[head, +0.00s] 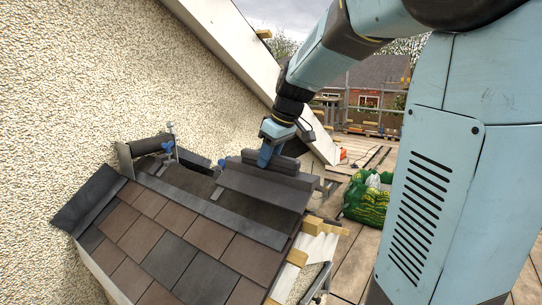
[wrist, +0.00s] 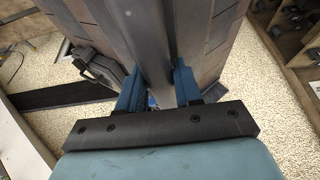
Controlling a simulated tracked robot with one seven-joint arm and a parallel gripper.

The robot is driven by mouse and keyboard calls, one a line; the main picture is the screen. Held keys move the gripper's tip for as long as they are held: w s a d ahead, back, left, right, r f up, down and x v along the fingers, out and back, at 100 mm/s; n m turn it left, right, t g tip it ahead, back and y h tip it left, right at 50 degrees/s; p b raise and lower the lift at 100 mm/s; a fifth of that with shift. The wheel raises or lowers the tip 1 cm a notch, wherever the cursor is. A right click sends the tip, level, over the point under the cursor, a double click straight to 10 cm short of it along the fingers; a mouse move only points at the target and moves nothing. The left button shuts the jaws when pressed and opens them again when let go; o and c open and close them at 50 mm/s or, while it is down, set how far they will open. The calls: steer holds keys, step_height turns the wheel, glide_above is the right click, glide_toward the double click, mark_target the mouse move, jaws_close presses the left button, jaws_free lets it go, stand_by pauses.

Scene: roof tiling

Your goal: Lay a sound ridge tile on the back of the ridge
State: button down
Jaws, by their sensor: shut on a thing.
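My gripper (head: 268,157) reaches down over the far right part of the small tiled roof (head: 175,225) in the head view. In the wrist view my gripper (wrist: 157,88) has its two blue fingers closed on either side of a long dark grey ridge tile (wrist: 150,35). Dark grey pieces lie around the fingers in the head view, the nearest a long sloping one (head: 255,187). I cannot tell from the head view which of them is gripped, or whether it touches what lies below. Another dark grey tile (head: 85,198) sits at the roof's left end.
A rough rendered wall (head: 90,80) rises behind the roof. A dark roll (head: 150,145) and a clamp (head: 170,140) stand at the roof's back left. A green bag (head: 366,200) stands on the boards to the right, and timber battens (head: 293,262) stick out at the roof's right edge.

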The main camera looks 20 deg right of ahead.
steer(key=w+f, duration=0.1)
steer(key=f, duration=0.1)
steer(key=w+f, duration=0.4)
steer(key=shift+w+d, duration=0.2)
steer(key=shift+d, duration=0.1)
steer(key=shift+f, duration=1.55)
steer(key=shift+f, duration=0.1)
steer(key=c, duration=0.8)
jaws_free()
steer(key=shift+o, duration=0.2)
